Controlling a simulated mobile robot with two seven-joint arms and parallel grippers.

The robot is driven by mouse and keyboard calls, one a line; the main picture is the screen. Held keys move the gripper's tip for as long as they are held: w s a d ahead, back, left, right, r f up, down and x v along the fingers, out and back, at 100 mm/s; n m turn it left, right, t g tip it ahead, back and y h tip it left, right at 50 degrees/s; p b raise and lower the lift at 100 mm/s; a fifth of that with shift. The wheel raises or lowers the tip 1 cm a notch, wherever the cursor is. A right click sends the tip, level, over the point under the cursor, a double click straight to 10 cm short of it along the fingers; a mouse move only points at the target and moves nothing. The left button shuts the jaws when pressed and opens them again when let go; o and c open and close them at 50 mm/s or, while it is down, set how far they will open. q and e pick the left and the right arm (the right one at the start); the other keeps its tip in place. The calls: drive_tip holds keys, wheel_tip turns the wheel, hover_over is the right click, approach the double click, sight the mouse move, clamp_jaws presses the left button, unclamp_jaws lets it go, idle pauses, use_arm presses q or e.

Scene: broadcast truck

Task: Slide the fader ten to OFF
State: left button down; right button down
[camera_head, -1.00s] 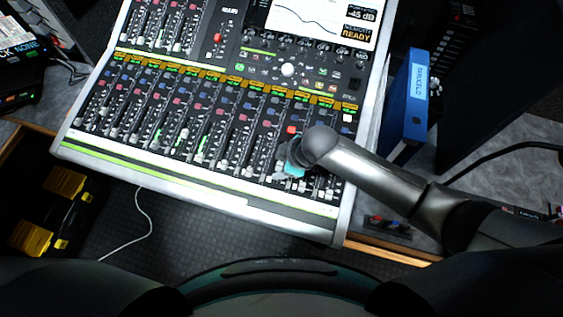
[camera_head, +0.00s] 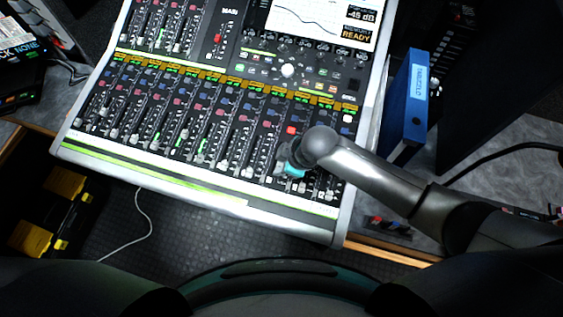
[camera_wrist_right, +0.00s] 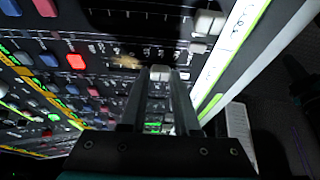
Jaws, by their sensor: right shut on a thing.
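The mixing console (camera_head: 200,183) fills the middle of the head view, with a row of faders along its lower half. My right gripper (camera_head: 290,168) is over the right part of that row, its arm coming in from the right. In the right wrist view its two fingers (camera_wrist_right: 160,75) are close together with a pale fader cap (camera_wrist_right: 158,72) between their tips. The cap sits toward the front-edge end of its slot. I cannot read which number this fader bears; the gripper hides it in the head view. My left gripper is not in view.
Another pale fader cap (camera_wrist_right: 208,22) stands near the held one, and a lit red button (camera_wrist_right: 76,62) is up the strip. A blue binder (camera_head: 408,105) stands right of the console, near the arm. Yellow-latched cases (camera_head: 30,238) lie at lower left.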

sight(272, 183)
drive_tip(key=shift+s, duration=0.1)
idle(0.7)
drive_tip(key=s+p, duration=0.1)
drive_tip(key=s+a+p, duration=0.1)
drive_tip(key=s, duration=0.1)
drive_tip(key=shift+f, duration=0.15)
drive_tip(key=shift+s+a+f, duration=0.1)
drive_tip(key=shift+s, duration=0.2)
drive_tip(key=shift+s+f, duration=0.1)
drive_tip(key=c, duration=0.7)
unclamp_jaws()
drive_tip(key=shift+s, duration=0.1)
drive_tip(key=shift+o, duration=0.3)
